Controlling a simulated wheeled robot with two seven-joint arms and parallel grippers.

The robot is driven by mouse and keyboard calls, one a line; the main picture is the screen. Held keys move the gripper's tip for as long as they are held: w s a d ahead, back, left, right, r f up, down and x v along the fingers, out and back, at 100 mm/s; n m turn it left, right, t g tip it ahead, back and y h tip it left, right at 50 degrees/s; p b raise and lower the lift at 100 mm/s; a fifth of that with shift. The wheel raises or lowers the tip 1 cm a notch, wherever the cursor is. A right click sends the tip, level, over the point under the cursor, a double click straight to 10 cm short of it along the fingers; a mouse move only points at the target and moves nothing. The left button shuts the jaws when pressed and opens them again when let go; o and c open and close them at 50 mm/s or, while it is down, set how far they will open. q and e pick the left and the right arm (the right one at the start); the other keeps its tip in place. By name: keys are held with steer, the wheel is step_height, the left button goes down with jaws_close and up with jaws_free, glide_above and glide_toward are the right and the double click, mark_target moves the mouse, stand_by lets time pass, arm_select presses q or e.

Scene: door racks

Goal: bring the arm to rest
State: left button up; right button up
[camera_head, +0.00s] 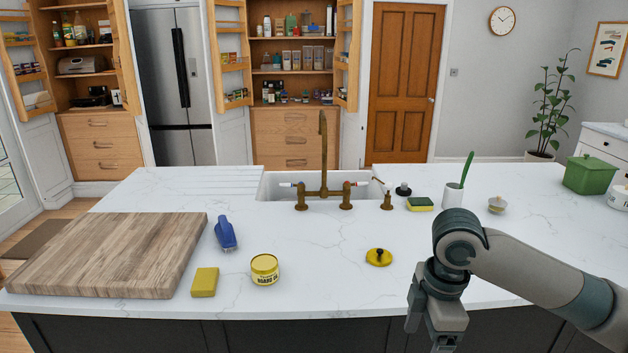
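My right arm comes in from the right, over the front right of the white marble worktop (335,240). My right gripper (430,340) points down at the front edge, partly cut off by the bottom of the picture. I see nothing between its fingers, but whether they are open or shut is unclear. My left arm and gripper do not show.
Near the front stand a wooden board (110,250), a blue brush-like tool (226,233), a yellow block (204,282), a yellow tin (265,269) and a yellow lid (379,257). Behind are the brass tap (323,160), sponge (420,204) and green box (589,174).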

steer(key=w+a+f+m+t+y, duration=0.1)
steer(key=w+a+f+m+y, duration=0.2)
steer(key=w+f, duration=0.55)
steer(key=w+a+f+m+t+y, duration=0.15)
steer(key=w+f+m, duration=0.3)
steer(key=f, duration=0.65)
steer(key=s+d+f+m+t+h, duration=0.1)
steer(key=s+d+f+m, duration=0.15)
steer(key=f, duration=1.05)
steer(key=s+d+f+m+t+h, duration=0.1)
steer(key=s+d+f+m, duration=0.2)
steer(key=f, duration=1.1)
steer(key=s+d+f+m+g+h+b, duration=0.1)
steer(key=s+d+f, duration=0.2)
steer(key=s+f, duration=0.65)
steer(key=s+d+f+m+g+h, duration=0.1)
steer(key=s+d+f, duration=0.2)
steer(key=s+f, duration=0.95)
steer(key=s, duration=0.8)
steer(key=s+f+g+h, duration=0.1)
steer(key=s+f, duration=0.2)
steer(key=s, duration=0.8)
steer(key=s+f, duration=0.3)
steer(key=s, duration=0.8)
steer(key=shift+s+a+g, duration=0.15)
steer(key=shift+a+g, duration=0.05)
steer(key=shift+g, duration=0.15)
